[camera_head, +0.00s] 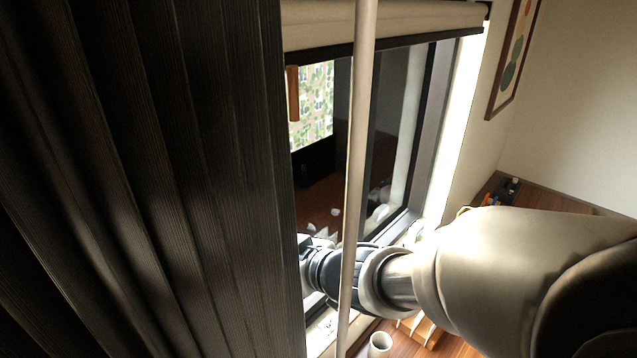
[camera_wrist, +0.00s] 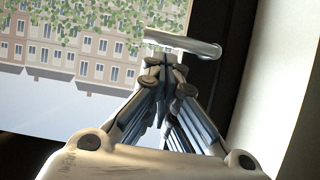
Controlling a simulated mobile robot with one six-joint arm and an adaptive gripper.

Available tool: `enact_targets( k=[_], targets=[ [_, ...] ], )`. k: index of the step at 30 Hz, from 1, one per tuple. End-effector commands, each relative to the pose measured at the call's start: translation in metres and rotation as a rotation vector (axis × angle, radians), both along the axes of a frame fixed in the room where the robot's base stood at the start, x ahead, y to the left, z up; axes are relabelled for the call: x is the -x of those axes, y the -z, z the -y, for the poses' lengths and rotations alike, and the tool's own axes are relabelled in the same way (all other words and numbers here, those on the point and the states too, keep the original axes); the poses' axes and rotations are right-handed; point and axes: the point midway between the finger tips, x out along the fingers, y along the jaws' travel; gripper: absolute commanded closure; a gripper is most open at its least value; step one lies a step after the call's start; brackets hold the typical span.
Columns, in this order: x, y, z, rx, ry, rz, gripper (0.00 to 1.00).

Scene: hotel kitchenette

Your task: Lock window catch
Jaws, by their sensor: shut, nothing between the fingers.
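In the wrist view a pale metal handle (camera_wrist: 190,44), which looks like the window catch, lies nearly level across the dark window frame (camera_wrist: 222,75), its right end rounded. My gripper (camera_wrist: 164,62) is shut and empty, with its fingertips just below the handle's middle in the picture. I cannot tell whether they touch it. In the head view my arm reaches to the window (camera_head: 385,130), and the dark curtain (camera_head: 150,180) hides my fingertips and the catch.
A pale vertical pole (camera_head: 357,150) stands in front of my wrist. A rolled blind (camera_head: 385,22) hangs across the window top. A brown bar (camera_head: 293,93) hangs by the curtain edge. A white cup (camera_head: 380,344) and small items stand on the wooden counter below.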

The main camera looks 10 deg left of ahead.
Motion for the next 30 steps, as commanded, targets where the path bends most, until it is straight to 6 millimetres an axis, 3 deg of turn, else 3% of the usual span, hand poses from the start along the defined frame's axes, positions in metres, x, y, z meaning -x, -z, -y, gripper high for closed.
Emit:
enact_targets(
  k=[11, 30],
  targets=[
    [-0.0007, -0.0002, 0.0007, -0.009, 0.0, -0.018, 1.0],
    [-0.0045, 0.0053, 0.0033, -0.135, 0.001, -0.207, 1.0]
  ],
)
